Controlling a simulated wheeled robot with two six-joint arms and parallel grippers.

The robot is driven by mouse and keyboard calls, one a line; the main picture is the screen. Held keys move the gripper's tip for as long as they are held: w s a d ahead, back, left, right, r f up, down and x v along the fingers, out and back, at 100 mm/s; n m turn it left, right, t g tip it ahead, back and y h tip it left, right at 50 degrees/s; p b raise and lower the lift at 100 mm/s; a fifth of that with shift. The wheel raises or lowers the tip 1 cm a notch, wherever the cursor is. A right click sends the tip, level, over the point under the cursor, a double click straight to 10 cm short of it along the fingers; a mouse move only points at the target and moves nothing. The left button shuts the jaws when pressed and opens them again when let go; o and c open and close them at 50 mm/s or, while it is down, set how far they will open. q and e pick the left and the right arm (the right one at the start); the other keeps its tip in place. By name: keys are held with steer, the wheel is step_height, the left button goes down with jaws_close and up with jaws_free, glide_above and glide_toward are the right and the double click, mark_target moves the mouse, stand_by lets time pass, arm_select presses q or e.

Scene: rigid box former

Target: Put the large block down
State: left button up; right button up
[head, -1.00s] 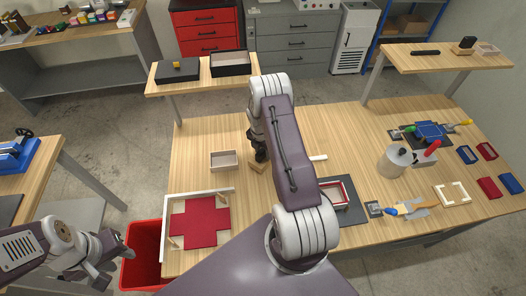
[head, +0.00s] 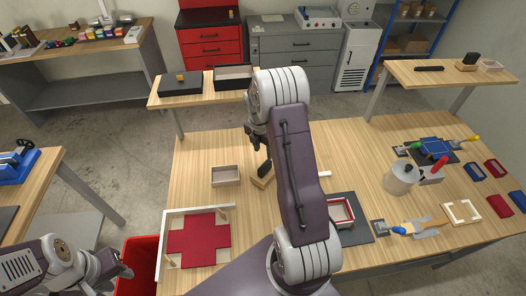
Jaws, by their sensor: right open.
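A wooden block (head: 262,178), which I take to be the large block, rests on the wooden bench beside a small open box. My right gripper (head: 265,165) is directly above and behind it, its dark fingers pointing down at the block. It is open, and I cannot tell whether a finger still touches the block. My own right arm hides part of the bench beside it.
The small open box (head: 226,176) stands left of the block. A red cross-shaped sheet (head: 198,240) lies inside a white corner frame (head: 162,245). A red-rimmed box (head: 342,213) sits on a dark mat at right. A metal pot (head: 400,178) and tools stand further right.

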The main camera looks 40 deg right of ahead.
steer(key=s+a+r+m, duration=0.3)
steer(key=s+a+m, duration=0.5)
steer(key=a+m, duration=0.1)
steer(key=s+a+r+m+y, duration=0.1)
steer(key=s+a+r+m, duration=0.2)
steer(key=s+a+m, duration=0.5)
steer(key=a+m, duration=0.2)
steer(key=m, duration=0.2)
steer(key=shift+a+m+t+y, duration=0.2)
steer(key=shift+m+t+y, duration=0.1)
steer(key=shift+t, duration=0.1)
steer(key=shift+w, duration=0.1)
